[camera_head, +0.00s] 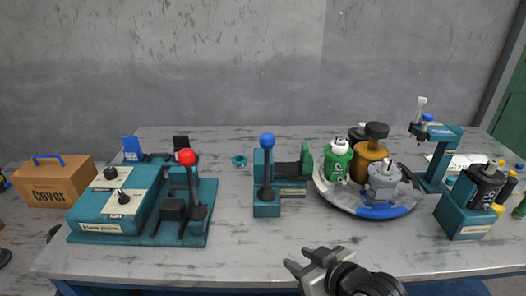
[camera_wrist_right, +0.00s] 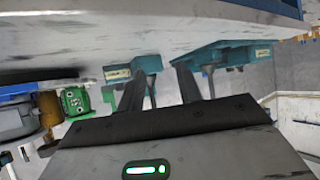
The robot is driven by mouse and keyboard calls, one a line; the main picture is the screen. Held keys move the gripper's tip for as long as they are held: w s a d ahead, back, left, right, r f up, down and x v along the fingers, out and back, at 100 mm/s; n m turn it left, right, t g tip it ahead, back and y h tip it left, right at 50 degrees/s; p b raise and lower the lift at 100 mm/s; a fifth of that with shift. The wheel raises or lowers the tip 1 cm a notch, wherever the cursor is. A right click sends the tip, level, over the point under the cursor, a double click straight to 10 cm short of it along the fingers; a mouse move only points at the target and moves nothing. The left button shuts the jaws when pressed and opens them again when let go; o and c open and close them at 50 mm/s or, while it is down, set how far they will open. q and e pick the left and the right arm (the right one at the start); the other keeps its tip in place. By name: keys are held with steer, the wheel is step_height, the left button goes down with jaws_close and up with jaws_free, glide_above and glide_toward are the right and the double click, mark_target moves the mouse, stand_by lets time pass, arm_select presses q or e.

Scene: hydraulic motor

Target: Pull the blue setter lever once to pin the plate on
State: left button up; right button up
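The blue-knobbed lever (camera_head: 267,141) stands upright on the teal setter (camera_head: 267,208) near the middle of the table. A black ram on the setter points right toward a green upright piece (camera_head: 305,161). A grey motor (camera_head: 383,181) sits on the round tray to the right; I cannot tell whether a plate is on it. My right gripper (camera_head: 297,258) is at the table's front edge, below and right of the setter, apart from the lever. In the right wrist view its two dark fingers (camera_wrist_right: 160,88) are spread with nothing between them. My left gripper is out of view.
A teal station with a red-knobbed lever (camera_head: 186,157) stands left. The round tray (camera_head: 340,199) holds a green can (camera_head: 338,160) and a brown-gold cylinder (camera_head: 371,162). Teal stands (camera_head: 463,216) are at the right. The table front between gripper and setter is clear.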

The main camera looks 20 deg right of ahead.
mark_target(269, 156)
steer(key=w+d+r+t+y, duration=0.1)
steer(key=w+d+r+t, duration=0.15)
steer(key=w+r, duration=0.3)
steer(key=w+d+r+t+y, duration=0.1)
steer(key=w+r+t, duration=0.3)
steer(key=r, duration=0.2)
steer(key=shift+g, duration=0.25)
steer(key=x, duration=1.6)
steer(key=shift+p, duration=0.4)
jaws_close()
